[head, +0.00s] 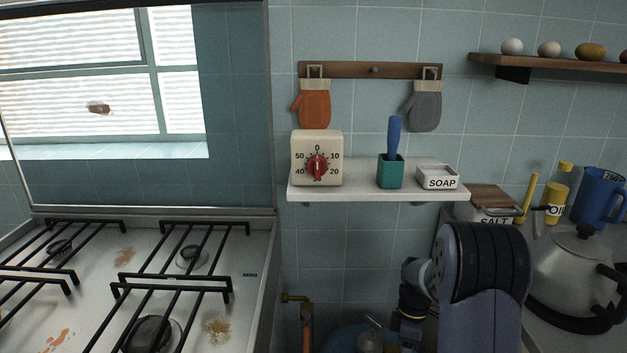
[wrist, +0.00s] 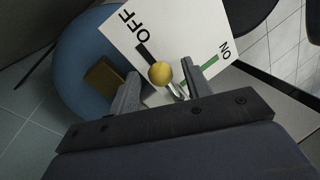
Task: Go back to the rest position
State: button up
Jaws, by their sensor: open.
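In the wrist view, my gripper (wrist: 172,70) is open, with its two grey fingers on either side of a lever with a yellow ball knob (wrist: 160,72). I cannot tell whether either finger touches it. The lever's metal shaft rises from a white plate (wrist: 185,30) marked OFF and ON. The ball shows near the end of the black bar by OFF, and a green bar points to ON. In the head view my arm reaches down at the lower right, and my gripper is hidden there.
A shelf (head: 375,193) holds a timer (head: 317,158), a teal pot (head: 390,172) with a blue-handled tool, and a soap dish (head: 437,177). A kettle (head: 575,265) stands right of my arm. A stove (head: 130,290) is at left. A blue round object (wrist: 75,60) lies below.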

jog(key=shift+r, duration=0.15)
jog(key=a+p+v, duration=0.1)
jog(key=p+v, duration=0.1)
jog(key=v, duration=0.8)
jog(key=x, duration=0.3)
jog(key=b+x, duration=0.1)
jog(key=x, duration=0.3)
jog(key=d+b+x, duration=0.1)
jog(key=x, duration=0.2)
jog(key=shift+f, duration=0.3)
jog(key=shift+s+r+m+y+b, duration=0.1)
jog(key=shift+s+m+y+b, duration=0.1)
jog(key=shift+s+m+b, duration=0.4)
jog(key=shift+s+r+m+y+b, duration=0.15)
jog(key=shift+s+m+y, duration=0.1)
jog(key=shift+m, duration=0.65)
